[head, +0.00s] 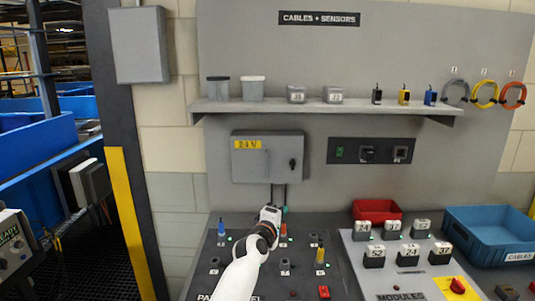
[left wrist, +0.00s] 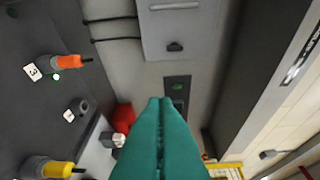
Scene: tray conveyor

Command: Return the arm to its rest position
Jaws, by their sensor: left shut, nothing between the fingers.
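My left arm is white and reaches in from the bottom of the head view over the dark panel (head: 235,262). My left gripper (head: 284,211) is above the panel's back part, near the orange plug (head: 283,230), which it partly overlaps in the picture. In the left wrist view its teal fingers (left wrist: 159,104) are pressed together with nothing between them. The orange plug (left wrist: 68,61) and a yellow plug (left wrist: 58,169) stand in sockets to the left there, apart from the fingers. My right gripper is not in view.
A blue plug (head: 221,228) stands at the panel's left. Right are the modules board (head: 365,277), a red bin (head: 377,208) and a blue cable bin (head: 490,216). A grey wall box (head: 268,157) and a loaded shelf (head: 320,107) are behind. Free air surrounds the gripper.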

